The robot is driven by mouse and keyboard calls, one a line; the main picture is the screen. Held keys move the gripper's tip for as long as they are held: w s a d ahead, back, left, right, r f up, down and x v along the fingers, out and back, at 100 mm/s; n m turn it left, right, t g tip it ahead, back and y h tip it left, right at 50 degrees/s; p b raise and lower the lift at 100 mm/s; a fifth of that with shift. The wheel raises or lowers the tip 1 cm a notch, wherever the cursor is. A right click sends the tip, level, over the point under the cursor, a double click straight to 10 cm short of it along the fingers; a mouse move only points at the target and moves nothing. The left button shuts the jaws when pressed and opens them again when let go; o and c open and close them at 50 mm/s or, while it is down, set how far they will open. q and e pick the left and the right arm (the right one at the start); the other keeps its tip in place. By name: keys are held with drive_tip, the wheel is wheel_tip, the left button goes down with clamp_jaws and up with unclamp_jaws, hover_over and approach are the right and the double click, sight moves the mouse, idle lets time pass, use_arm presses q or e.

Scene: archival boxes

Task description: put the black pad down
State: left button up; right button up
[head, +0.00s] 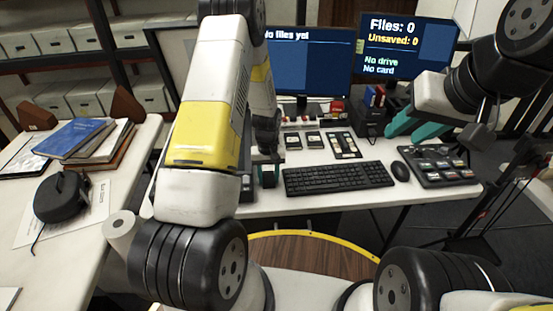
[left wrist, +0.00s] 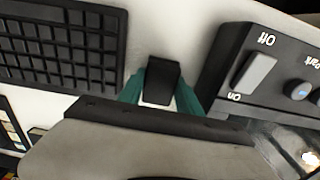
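My left gripper (head: 267,177) points down at the desk, just left of the keyboard. In the left wrist view its two teal fingers (left wrist: 161,92) are on either side of a small black pad (left wrist: 161,72) and appear closed on it. The pad is close over the white desk top, and I cannot tell whether it touches. In the head view the pad cannot be made out. My right gripper (head: 418,127) is in the air above the right side of the desk, its teal fingers apart and nothing seen between them.
The keyboard (head: 338,178) is right of my left gripper, with a mouse (head: 399,171) and a button panel (head: 440,167) beyond. A dark box with an On/Off switch (left wrist: 257,76) is close on the gripper's other side. Small devices (head: 343,146) lie behind the keyboard. Free desk around the pad is narrow.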

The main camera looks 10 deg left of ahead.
use_arm(q)
drive_tip(key=o, duration=0.4)
drive_tip(key=shift+o, duration=0.2)
wheel_tip(320, 180, up, 12)
wheel_tip(320, 180, up, 10)
drive_tip(key=t, duration=0.1)
hover_over(269, 176)
drive_tip(key=s, duration=0.3)
drive_tip(key=s+d+r+m+t+h, duration=0.2)
drive_tip(key=s+r+t, duration=0.3)
drive_tip(key=s+r, duration=1.3)
drive_tip(key=s+m, duration=0.1)
drive_tip(key=s, duration=0.2)
drive_tip(key=shift+s+r+m, duration=0.15)
drive_tip(key=shift+m, duration=0.25)
